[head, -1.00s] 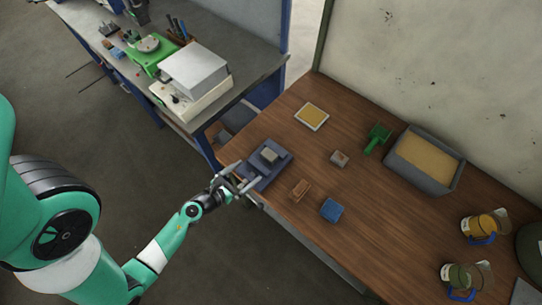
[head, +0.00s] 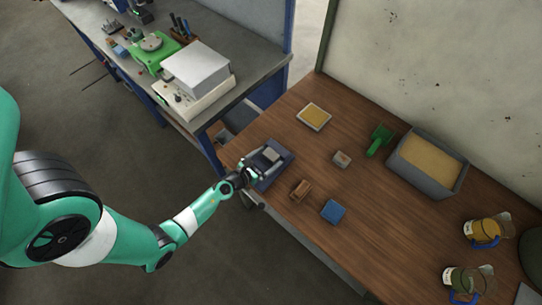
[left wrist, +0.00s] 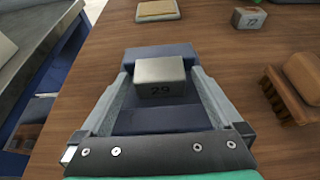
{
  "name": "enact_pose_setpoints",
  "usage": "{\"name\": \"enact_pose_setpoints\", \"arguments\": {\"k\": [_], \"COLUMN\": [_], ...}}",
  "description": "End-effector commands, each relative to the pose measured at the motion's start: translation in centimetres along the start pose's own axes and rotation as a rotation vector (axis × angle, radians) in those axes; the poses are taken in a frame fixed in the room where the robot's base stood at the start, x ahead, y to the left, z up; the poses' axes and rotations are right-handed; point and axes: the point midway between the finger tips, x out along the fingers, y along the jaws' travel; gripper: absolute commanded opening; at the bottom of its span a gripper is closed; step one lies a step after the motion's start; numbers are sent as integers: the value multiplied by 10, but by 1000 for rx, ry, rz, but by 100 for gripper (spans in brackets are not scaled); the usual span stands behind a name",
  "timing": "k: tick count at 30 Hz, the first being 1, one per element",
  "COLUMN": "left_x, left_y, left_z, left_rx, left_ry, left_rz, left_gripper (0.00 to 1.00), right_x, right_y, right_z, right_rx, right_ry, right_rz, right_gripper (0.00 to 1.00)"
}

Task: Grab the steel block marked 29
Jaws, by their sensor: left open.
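The steel block marked 29 (left wrist: 160,80) sits on a dark blue stand (left wrist: 160,122) in the left wrist view, its number facing my gripper. In the head view the block (head: 271,155) shows on the stand (head: 284,160) near the table's left edge. My left gripper (left wrist: 160,85) is open. In the head view the gripper (head: 256,166) is low over the stand. I cannot tell whether a finger touches the block. My right gripper is not in view.
Another steel block marked 77 (left wrist: 249,19) lies beyond, to the right. A wooden brush (head: 300,190) and a blue block (head: 333,211) are right of the stand. A yellow-topped tray (head: 313,116), a green scoop (head: 379,140) and a sand bin (head: 427,162) stand farther back.

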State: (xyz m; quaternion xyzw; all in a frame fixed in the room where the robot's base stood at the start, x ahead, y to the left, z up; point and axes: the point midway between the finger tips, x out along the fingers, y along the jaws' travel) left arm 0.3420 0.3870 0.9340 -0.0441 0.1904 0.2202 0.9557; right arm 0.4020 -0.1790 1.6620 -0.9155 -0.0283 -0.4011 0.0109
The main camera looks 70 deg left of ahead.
Motion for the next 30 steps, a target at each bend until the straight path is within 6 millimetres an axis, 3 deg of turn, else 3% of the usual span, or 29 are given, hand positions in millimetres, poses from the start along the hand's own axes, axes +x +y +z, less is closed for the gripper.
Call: {"name": "enact_pose_setpoints", "arguments": {"k": [2, 18, 30], "left_x": [0, -1, -1], "left_y": [0, 0, 0], "left_z": [0, 0, 3], "left_rx": [0, 1, 1], "left_ry": [0, -1, -4], "left_rz": [0, 0, 1], "left_gripper": [98, 1, 0], "right_x": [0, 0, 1], "right_y": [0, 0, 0], "right_z": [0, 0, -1], "right_rx": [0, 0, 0], "right_ry": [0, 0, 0], "right_rz": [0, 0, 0], "right_gripper": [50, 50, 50]}}
